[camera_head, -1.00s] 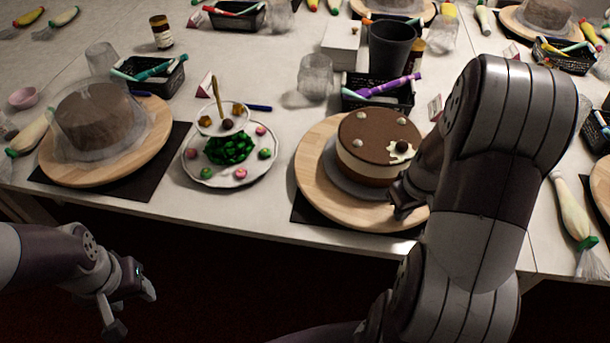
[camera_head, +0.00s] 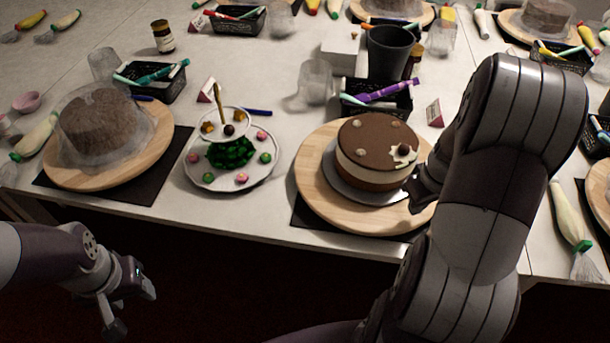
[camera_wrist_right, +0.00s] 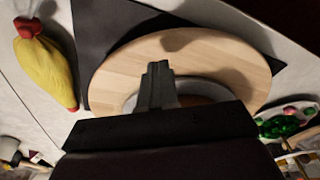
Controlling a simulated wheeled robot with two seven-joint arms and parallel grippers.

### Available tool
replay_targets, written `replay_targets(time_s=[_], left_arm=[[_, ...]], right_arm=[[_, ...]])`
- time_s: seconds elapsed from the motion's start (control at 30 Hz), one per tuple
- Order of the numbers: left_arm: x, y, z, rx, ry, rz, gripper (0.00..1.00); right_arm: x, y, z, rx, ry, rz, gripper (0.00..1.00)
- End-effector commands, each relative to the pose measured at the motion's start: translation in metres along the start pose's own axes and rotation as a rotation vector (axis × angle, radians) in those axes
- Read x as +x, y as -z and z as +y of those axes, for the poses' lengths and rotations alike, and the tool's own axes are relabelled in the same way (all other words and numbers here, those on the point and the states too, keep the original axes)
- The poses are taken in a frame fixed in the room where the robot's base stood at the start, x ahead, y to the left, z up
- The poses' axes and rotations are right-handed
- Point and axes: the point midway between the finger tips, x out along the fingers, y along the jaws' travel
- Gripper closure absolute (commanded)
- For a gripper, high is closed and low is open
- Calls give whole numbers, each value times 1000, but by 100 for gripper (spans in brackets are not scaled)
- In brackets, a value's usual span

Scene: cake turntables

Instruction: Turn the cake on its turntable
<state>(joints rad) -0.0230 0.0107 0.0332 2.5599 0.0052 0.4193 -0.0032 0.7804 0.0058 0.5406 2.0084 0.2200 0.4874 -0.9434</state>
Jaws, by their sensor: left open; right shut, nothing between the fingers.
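The round cake (camera_head: 375,138) has a brown top, a pale side band, small cream dots and a cream patch with a dark ball at its right. It sits on a grey plate (camera_head: 340,186) on the round wooden turntable (camera_head: 312,180). My right gripper (camera_head: 418,192) is at the cake's right side, over the turntable, partly hidden by my own arm. In the right wrist view its shut, empty fingers (camera_wrist_right: 158,85) are over the wooden turntable (camera_wrist_right: 215,52), hiding part of the plate. I cannot tell whether they touch the cake. My left gripper (camera_head: 130,305) is open and empty below the table's front edge.
A white tiered stand (camera_head: 205,181) with green and coloured sweets stands left of the turntable. A covered cake (camera_head: 95,125) on another board is farther left. Behind are a black basket (camera_head: 385,103), a dark cup (camera_head: 390,55) and a clear glass (camera_head: 316,80). A piping bag (camera_head: 570,220) lies right.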

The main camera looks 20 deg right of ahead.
Motion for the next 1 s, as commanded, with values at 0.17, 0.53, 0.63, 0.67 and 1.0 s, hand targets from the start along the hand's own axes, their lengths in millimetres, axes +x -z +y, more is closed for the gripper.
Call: replay_targets(time_s=[0.17, 0.53, 0.63, 0.67, 1.0], left_arm=[[-5, 0, 0, 0, 0, -1, 48], [-28, 3, 0, 0, 0, 0, 48], [-44, 5, 0, 0, 0, -1, 48], [-52, 6, 0, 0, 0, -1, 48], [-80, 9, 0, 0, 0, 0, 48]], right_arm=[[-2, 2, -20, -6, 1, -1, 100], [0, 8, -101, -3, 1, -1, 100], [-2, 25, -117, -8, 3, -4, 100], [-3, 34, -123, -10, 2, -4, 100], [13, 81, -163, -1, 0, 0, 100]])
